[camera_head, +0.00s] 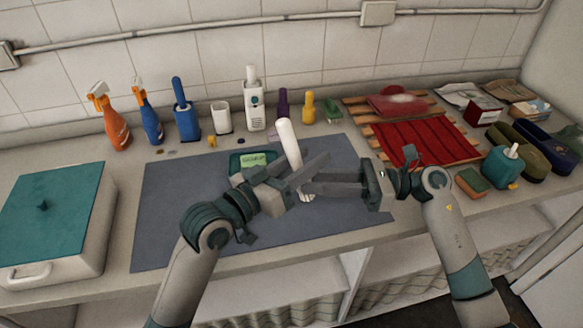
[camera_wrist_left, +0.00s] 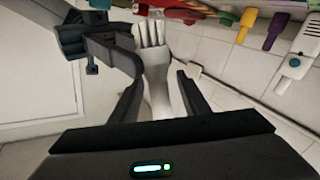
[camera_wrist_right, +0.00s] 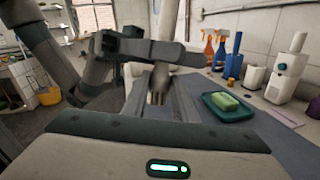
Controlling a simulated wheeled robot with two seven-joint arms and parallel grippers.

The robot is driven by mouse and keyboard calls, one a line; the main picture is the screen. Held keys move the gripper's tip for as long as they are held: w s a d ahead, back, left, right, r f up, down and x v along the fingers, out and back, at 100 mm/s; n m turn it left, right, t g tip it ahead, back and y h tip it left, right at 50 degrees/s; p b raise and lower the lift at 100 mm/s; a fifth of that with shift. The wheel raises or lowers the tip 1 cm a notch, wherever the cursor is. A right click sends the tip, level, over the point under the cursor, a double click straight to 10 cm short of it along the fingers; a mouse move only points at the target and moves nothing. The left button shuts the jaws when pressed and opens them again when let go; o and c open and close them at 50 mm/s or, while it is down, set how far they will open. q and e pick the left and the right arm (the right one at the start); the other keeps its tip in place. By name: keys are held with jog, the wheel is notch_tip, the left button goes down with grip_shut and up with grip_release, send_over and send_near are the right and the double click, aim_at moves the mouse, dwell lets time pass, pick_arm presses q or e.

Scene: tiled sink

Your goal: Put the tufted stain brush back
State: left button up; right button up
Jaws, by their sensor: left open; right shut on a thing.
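The tufted stain brush has a white handle (camera_head: 288,140) and stands nearly upright above the grey mat, tufts down. My right gripper (camera_head: 312,188) is shut on its lower part. In the right wrist view the tufts (camera_wrist_right: 158,92) hang between the fingers. My left gripper (camera_head: 302,167) is open, its fingers on either side of the handle higher up; the left wrist view shows the handle (camera_wrist_left: 157,95) between them. Whether they touch it I cannot tell. An empty white cup-like holder (camera_head: 221,116) stands at the back by the wall.
A blue holder with a blue brush (camera_head: 186,118) and a white holder with a white handle (camera_head: 254,105) flank the cup. Spray bottles (camera_head: 115,122) stand farther left. A teal tray with a green sponge (camera_head: 240,168) lies behind my grippers. The grey mat's (camera_head: 170,220) left part is clear.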

pick_arm(q)
jog(key=shift+w+d, duration=0.5)
grip_shut()
pick_arm(e)
jog(key=o, duration=1.1)
jog(key=shift+o, duration=0.2)
jog(key=shift+d, duration=0.1)
jog(key=d, duration=1.1)
jog(key=shift+w+d, duration=0.2)
jog(key=shift+d, duration=0.2)
